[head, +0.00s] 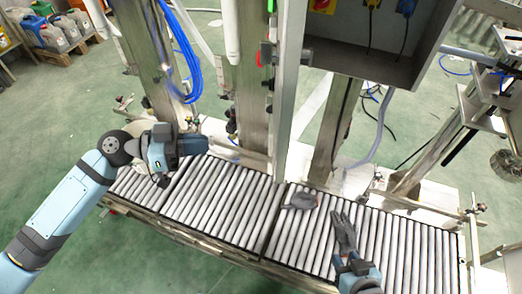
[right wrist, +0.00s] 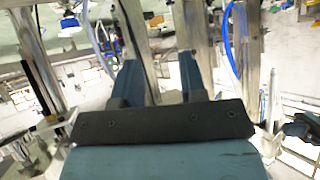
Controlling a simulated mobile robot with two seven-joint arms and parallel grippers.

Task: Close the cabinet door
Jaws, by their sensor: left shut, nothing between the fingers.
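The grey cabinet (head: 400,70) is at the upper right of the head view, with its front open and cables and switches showing inside. A narrow pale upright panel (head: 292,85) at its left edge looks like its door, seen nearly edge-on and standing open. My left gripper (head: 203,145) is shut and empty above the left part of the roller conveyor, left of the panel and apart from it. My right gripper (right wrist: 160,75) shows two separated fingers with nothing between them in the right wrist view. In the head view, part of my right arm shows at the bottom.
The roller conveyor (head: 225,200) runs across below the cabinet. A dark glove (head: 300,201) and another glove (head: 345,233) lie on its rollers. Metal posts (head: 250,75) and blue hoses (head: 187,60) stand behind my left gripper.

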